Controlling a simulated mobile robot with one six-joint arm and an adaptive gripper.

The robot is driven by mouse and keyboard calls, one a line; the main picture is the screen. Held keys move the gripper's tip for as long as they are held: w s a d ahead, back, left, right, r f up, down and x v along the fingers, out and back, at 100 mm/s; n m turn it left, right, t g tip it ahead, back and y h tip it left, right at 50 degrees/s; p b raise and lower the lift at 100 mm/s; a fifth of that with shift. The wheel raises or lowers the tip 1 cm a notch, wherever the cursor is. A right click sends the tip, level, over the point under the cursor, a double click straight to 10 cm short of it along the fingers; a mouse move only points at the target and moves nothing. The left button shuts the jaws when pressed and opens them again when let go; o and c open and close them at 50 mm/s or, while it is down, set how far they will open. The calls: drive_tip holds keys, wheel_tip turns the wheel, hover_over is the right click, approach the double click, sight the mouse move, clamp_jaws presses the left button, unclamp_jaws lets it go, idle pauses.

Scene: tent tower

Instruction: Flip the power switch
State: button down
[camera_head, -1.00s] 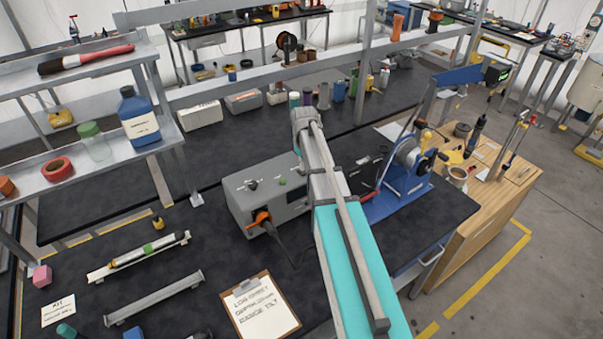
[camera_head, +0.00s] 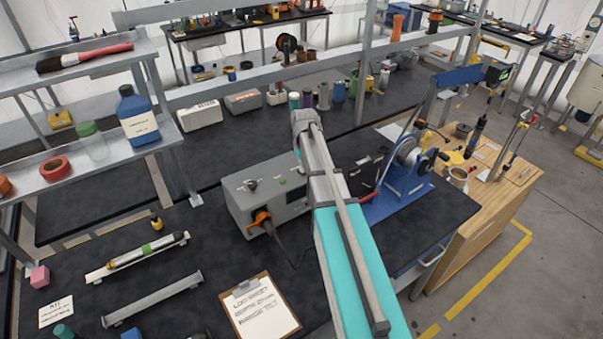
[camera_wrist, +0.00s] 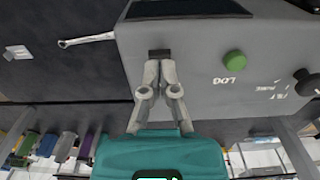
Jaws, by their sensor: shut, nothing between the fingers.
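The grey power box (camera_head: 272,208) stands on the dark bench in the head view, partly behind my arm. In the wrist view its grey panel (camera_wrist: 205,90) fills the upper right. A small black switch (camera_wrist: 159,53) sits on the panel near its left edge. My gripper (camera_wrist: 160,64) is shut and empty, with its fingertips right at the near edge of the switch. I cannot tell whether they touch it or which way the switch is tilted. In the head view my arm hides the switch and the fingertips.
A green button (camera_wrist: 235,63) and a black knob (camera_wrist: 308,83) are on the same panel, right of my fingers. A dark screen (camera_wrist: 190,8) lies beyond the switch. A wrench (camera_wrist: 85,39) lies left of the box. An orange plug (camera_head: 262,218) with a cable is in the box's front.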

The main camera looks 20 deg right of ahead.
drive_tip(key=shift+f+b, duration=0.55)
drive_tip(key=shift+f, duration=0.05)
idle(0.6)
drive_tip(key=shift+r, duration=0.15)
drive_tip(key=shift+r+p, duration=3.4)
drive_tip(key=shift+p, duration=0.15)
drive_tip(key=shift+s+f, duration=0.1)
